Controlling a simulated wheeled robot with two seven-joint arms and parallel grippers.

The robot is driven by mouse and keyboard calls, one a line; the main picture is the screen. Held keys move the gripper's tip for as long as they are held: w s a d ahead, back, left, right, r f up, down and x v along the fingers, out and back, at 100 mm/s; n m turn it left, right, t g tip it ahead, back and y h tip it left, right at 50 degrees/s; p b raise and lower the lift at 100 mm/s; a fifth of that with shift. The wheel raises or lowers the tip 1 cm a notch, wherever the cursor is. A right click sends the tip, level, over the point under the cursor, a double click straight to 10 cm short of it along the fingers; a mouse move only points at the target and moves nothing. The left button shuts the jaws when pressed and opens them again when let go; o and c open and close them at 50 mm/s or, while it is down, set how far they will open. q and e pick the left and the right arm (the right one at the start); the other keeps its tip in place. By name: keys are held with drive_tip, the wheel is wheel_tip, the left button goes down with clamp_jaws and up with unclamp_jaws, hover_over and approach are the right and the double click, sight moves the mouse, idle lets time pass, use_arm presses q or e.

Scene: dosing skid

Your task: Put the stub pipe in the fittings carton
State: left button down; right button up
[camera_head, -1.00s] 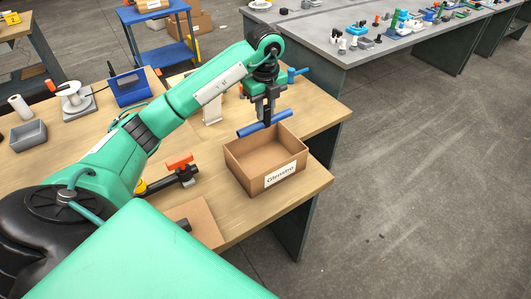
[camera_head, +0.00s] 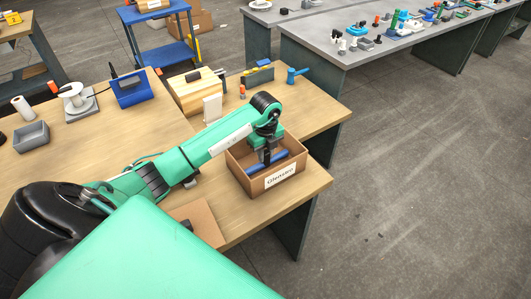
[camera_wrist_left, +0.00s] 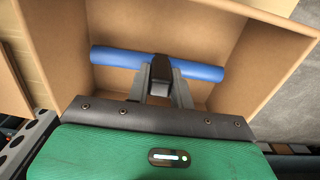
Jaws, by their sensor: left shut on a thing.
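The stub pipe is a blue tube (camera_head: 281,155) down inside the open fittings carton (camera_head: 281,181), a brown box with a white label at the table's front right corner. In the left wrist view the pipe (camera_wrist_left: 201,72) lies crosswise between the carton walls (camera_wrist_left: 189,22). My left gripper (camera_head: 266,160) points down into the carton and is shut on the middle of the pipe; it also shows in the left wrist view (camera_wrist_left: 160,70). Whether the pipe touches the carton floor I cannot tell. My right gripper is not in view.
A wooden box (camera_head: 197,92), a white upright block (camera_head: 212,109) and a blue fitting (camera_head: 297,75) stand behind the carton. A flat cardboard piece (camera_head: 206,222) lies to its left. The table edge is close on the right.

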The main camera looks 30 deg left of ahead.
sight(266, 151)
use_arm(q)
drive_tip(key=shift+f, duration=0.35)
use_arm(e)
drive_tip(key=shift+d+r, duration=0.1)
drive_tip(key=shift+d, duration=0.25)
use_arm(q)
drive_tip(key=shift+f, duration=0.1)
drive_tip(key=c, duration=1.2)
unclamp_jaws()
drive_tip(key=shift+c, duration=0.2)
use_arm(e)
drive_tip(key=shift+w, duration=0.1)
use_arm(q)
drive_tip(key=shift+r, duration=0.3)
wheel_tip(266, 151, up, 11)
drive_tip(key=b, duration=0.3)
drive_tip(key=shift+f, duration=0.15)
drive_tip(key=shift+r, duration=0.45)
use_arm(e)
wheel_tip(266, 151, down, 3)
